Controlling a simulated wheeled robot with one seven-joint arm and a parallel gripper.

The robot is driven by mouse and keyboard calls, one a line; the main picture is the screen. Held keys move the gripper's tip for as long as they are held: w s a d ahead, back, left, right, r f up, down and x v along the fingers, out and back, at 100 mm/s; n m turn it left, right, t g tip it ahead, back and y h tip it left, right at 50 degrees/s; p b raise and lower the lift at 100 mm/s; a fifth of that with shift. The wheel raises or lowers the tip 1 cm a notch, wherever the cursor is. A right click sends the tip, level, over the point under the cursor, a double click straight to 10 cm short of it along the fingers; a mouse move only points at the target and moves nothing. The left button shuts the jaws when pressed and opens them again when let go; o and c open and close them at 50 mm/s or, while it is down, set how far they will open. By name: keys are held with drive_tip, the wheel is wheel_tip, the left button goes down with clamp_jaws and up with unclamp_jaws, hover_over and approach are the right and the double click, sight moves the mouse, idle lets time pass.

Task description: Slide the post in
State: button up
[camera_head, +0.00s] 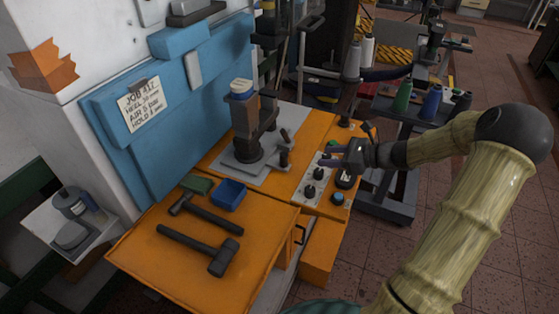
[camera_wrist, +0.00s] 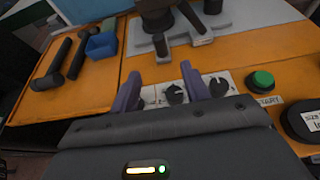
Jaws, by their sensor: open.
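A dark machine (camera_head: 248,148) stands on a grey plate on the orange bench; it has a thick upright column and a cream-and-blue top. A short dark upright part (camera_head: 284,159) stands beside it on the plate, with a small block at its foot. In the wrist view a slanted dark lever with a block (camera_wrist: 195,24) shows at the top; I cannot tell for sure which part is the post. My gripper (camera_head: 328,161) is open and empty, to the right of the machine, above the control panel. Its two fingers (camera_wrist: 160,84) are apart, with bench and panel visible between them.
Two hammers (camera_head: 200,235) and a blue bin (camera_head: 229,194) lie on the left bench. A blue board (camera_head: 170,110) stands behind. A thread-spool cart (camera_head: 400,125) is at the right.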

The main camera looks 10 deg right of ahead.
sight(279, 164)
drive_tip(key=shift+a, duration=0.1)
drive_tip(key=x, duration=1.7)
drive_tip(key=shift+w+a+f, duration=0.1)
drive_tip(key=shift+a+f, duration=0.05)
drive_tip(key=shift+a, duration=0.05)
clamp_jaws()
